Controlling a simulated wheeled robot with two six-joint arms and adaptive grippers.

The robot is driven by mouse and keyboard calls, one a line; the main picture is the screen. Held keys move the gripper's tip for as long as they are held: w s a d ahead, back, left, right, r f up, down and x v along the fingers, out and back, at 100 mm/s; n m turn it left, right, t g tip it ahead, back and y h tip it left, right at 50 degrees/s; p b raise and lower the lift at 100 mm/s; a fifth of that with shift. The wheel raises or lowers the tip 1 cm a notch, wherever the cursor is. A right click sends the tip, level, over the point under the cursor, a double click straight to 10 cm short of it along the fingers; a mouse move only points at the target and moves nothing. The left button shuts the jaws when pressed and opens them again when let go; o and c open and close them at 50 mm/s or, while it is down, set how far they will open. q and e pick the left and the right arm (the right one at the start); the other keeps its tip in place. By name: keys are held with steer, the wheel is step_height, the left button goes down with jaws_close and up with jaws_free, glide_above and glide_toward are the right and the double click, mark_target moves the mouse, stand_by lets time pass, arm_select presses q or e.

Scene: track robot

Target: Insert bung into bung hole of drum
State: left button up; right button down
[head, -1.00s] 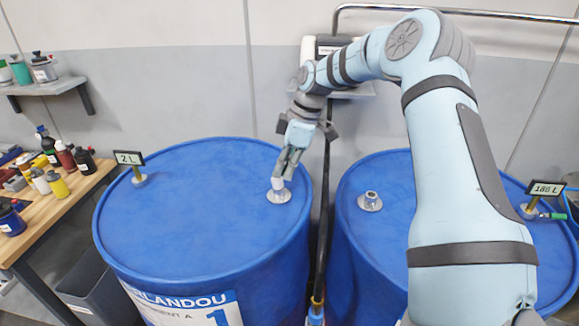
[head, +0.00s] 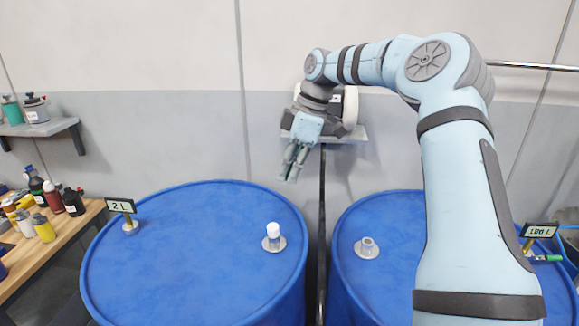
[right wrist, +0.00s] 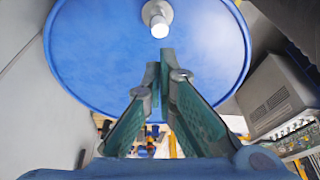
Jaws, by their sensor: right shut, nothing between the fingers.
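A white bung (head: 273,229) stands upright at the metal bung hole fitting (head: 274,245) on top of the left blue drum (head: 180,260). How deep it sits, I cannot tell. My right gripper (head: 291,174) is shut and empty, above and behind the bung and clear of it. In the right wrist view the shut fingers (right wrist: 165,60) are in front of the drum lid (right wrist: 95,50), with the white bung (right wrist: 159,27) beyond their tips. My left gripper is not in view.
A second blue drum (head: 350,290) with its own metal fitting (head: 367,247) stands at right, partly behind my arm. Gauges read 2 L (head: 121,205) and 180 L (head: 539,230). A bench (head: 50,240) with bottles is at left. A wall shelf (head: 352,134) is near my gripper.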

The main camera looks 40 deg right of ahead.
steer(key=shift+v, duration=1.05)
steer(key=shift+w, duration=0.1)
steer(key=p, duration=0.4)
glide_toward(272, 226)
steer(key=f, duration=0.1)
steer(key=b+x, duration=0.4)
steer(key=x, duration=0.1)
steer(key=shift+w+a+f, duration=0.15)
steer(key=shift+a+f, duration=0.05)
steer(key=shift+f, duration=0.2)
steer(key=shift+w, duration=0.1)
steer(key=shift+r, duration=0.1)
